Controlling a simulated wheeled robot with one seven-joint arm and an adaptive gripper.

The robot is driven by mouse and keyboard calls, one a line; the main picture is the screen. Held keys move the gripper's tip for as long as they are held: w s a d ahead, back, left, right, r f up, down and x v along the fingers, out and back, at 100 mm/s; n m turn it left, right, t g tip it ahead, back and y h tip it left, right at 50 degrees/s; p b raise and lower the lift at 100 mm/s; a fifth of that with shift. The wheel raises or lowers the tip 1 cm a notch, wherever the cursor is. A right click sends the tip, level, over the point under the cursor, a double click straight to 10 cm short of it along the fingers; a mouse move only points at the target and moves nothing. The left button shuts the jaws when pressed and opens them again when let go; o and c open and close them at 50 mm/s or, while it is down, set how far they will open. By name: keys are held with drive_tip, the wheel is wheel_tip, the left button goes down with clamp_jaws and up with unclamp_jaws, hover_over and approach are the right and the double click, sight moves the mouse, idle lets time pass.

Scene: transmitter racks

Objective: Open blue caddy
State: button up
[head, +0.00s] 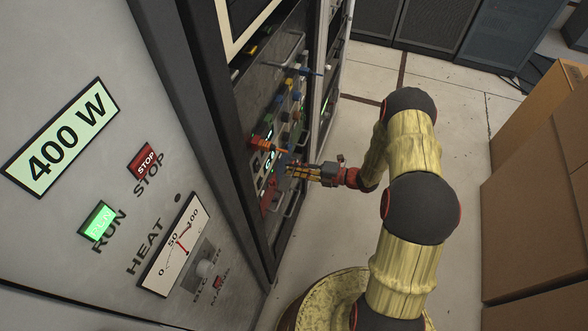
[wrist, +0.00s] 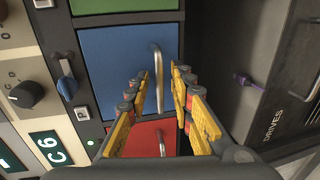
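The blue caddy (wrist: 108,62) is a flat blue front panel in the rack, seen in the wrist view at upper centre. Its upright metal bar handle (wrist: 156,60) is on its right side. My gripper (wrist: 159,73) is open, with its yellow fingers apart on either side of the handle in that view. I cannot tell whether either finger touches it. The caddy front looks flush with its neighbours. In the head view my gripper (head: 289,170) is at the rack face, and the blue front is hard to make out there.
A red caddy (wrist: 128,134) with a similar handle sits just below, and a green one (wrist: 110,4) just above. A knob (wrist: 27,94) and a blue-tipped lever (wrist: 66,85) are to the left. Cardboard boxes (head: 535,200) stand right of my arm in the head view.

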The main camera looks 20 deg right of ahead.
drive_tip(key=shift+c, duration=1.3)
clamp_jaws()
